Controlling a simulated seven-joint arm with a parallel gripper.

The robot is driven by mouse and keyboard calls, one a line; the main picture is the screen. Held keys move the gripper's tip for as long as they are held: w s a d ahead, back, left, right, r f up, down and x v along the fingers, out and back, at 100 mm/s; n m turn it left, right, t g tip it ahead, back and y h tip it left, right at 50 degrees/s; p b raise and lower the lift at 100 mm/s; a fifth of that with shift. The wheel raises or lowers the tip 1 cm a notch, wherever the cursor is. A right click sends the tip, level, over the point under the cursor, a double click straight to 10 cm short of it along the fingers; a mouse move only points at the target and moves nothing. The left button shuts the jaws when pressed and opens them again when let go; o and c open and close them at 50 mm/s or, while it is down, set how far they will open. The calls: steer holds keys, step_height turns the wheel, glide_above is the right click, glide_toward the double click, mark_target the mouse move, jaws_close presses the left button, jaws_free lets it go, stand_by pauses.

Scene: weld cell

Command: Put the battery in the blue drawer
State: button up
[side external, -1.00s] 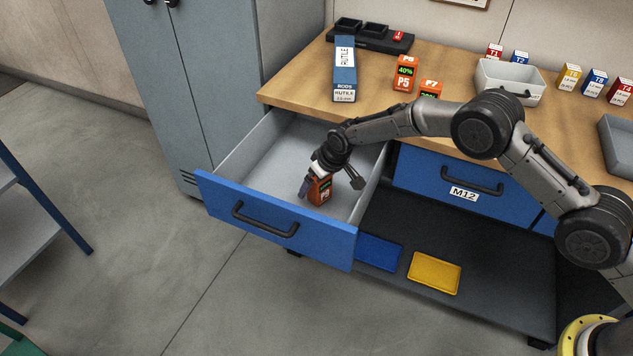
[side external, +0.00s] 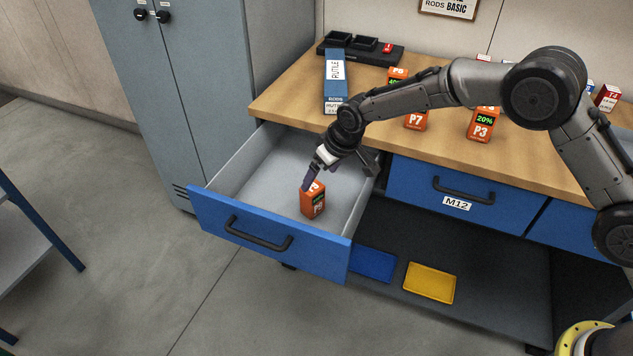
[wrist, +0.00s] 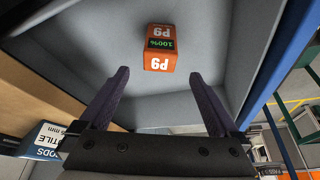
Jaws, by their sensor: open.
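An orange battery (side external: 313,200) stands on the floor of the open blue drawer (side external: 268,247), toward its front. In the wrist view the battery (wrist: 160,48) has a green 100% display and a label that looks like P9. My gripper (side external: 322,174) is open and empty just above and behind the battery, over the drawer. In the wrist view my open gripper (wrist: 159,75) has its two dark fingers spread, with the battery beyond their tips and apart from them.
Other orange batteries, P7 (side external: 415,121) and P3 (side external: 482,125), stand on the wooden bench. A blue rod box (side external: 335,85) lies behind the drawer. A closed blue drawer marked M12 (side external: 410,185) is to the right. Blue and yellow trays (side external: 430,283) lie on the lower shelf.

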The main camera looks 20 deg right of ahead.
steer(key=shift+s+d+r, duration=0.1)
steer(key=shift+s+r, duration=0.1)
steer(key=shift+r, duration=0.2)
steer(key=s+d+r+m+t, duration=0.1)
steer(key=s+d+r, duration=0.8)
steer(key=r, duration=0.2)
steer(key=s+d+r+m, duration=0.1)
steer(key=s+d+r, duration=0.7)
steer(key=r, duration=0.2)
steer(key=s+d+m+h, duration=0.1)
steer(key=s+d, duration=0.3)
steer(key=s, duration=0.8)
steer(key=s+d+m, duration=0.1)
steer(key=s+d, duration=0.3)
steer(key=s, duration=0.8)
steer(key=shift+d+f+h, duration=0.15)
steer(key=shift+f+h, duration=0.25)
steer(key=shift+f, duration=0.05)
